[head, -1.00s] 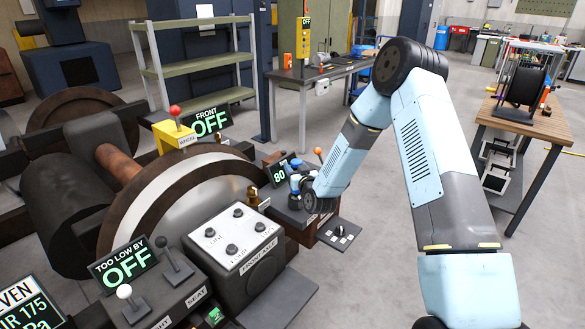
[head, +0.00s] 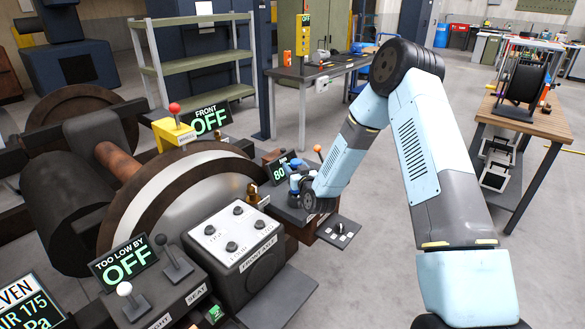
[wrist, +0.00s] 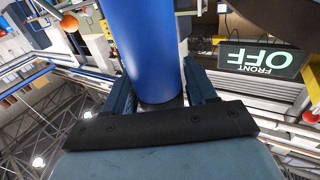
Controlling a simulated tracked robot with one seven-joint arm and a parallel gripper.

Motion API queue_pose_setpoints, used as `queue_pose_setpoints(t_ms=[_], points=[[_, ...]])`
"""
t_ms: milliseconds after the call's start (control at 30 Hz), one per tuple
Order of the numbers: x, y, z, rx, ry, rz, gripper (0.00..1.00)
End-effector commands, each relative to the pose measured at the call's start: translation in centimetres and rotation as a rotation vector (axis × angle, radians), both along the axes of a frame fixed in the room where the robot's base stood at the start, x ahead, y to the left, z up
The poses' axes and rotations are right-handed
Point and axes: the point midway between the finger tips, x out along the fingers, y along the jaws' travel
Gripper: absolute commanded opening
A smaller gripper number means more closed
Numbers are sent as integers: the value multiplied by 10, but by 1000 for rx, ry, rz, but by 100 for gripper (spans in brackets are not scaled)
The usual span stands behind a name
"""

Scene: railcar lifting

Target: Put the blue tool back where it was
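The blue tool shows in the wrist view as a thick blue cylinder (wrist: 152,50) between my two fingers, its end close to my palm. My gripper (wrist: 160,88) appears shut on it, with a dark finger against each side. In the head view my gripper (head: 299,186) is low beside the small display reading 80, at the right end of the machine. Only a little blue shows there, and my wrist hides much of that spot. I cannot tell whether the tool touches anything below it.
An orange-knobbed lever (head: 318,149) stands close behind my gripper. A dark plate with small knobs (head: 339,231) lies just right of it. The front axle box (head: 236,240) and brass fitting (head: 252,194) are to the left. Open floor lies to the right, before the wooden bench (head: 535,122).

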Motion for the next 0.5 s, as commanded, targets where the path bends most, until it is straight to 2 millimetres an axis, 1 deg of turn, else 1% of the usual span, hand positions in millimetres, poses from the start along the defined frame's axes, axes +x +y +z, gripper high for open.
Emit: queue_pose_setpoints(t_ms=[33, 200, 500], points=[[0, 0, 0, 0, 0, 0, 61], [0, 0, -1, 0, 1, 0, 77], [-3, -1, -1, -2, 4, 0, 78]])
